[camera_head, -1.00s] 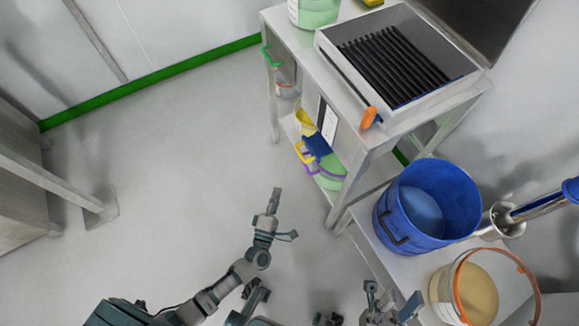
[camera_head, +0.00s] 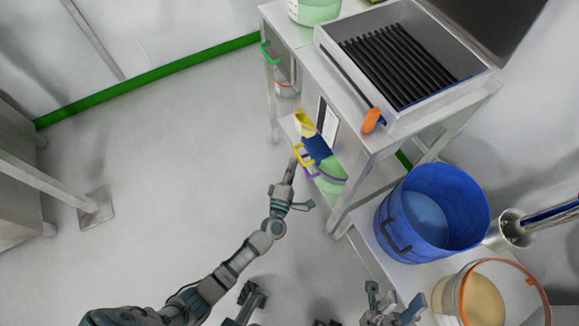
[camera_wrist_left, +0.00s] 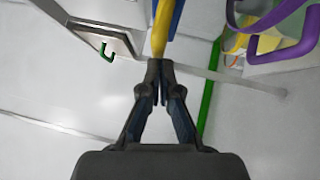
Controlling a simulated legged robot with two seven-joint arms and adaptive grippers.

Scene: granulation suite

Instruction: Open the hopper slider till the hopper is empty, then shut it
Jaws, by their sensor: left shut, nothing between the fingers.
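The hopper appears to be the open grey steel box (camera_head: 472,78) with black bars on top of the bench; I see no contents between the bars. An orange handle (camera_head: 372,119) sticks out at its front left corner, likely the slider's. My left gripper (camera_head: 290,170) is shut and empty, below and left of that handle, near a yellow handle on the lower shelf. Its shut fingers (camera_wrist_left: 160,72) show in the left wrist view with a yellow part (camera_wrist_left: 161,35) beyond the tips. My right gripper (camera_head: 392,302) is at the bottom edge; its fingers are unclear.
A blue bucket (camera_head: 393,213) and a white bucket with an orange rim (camera_head: 443,292) stand on a lower surface at right. A purple handle (camera_wrist_left: 285,42) hangs near the left gripper in the wrist view. The floor (camera_head: 150,200) at left is clear.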

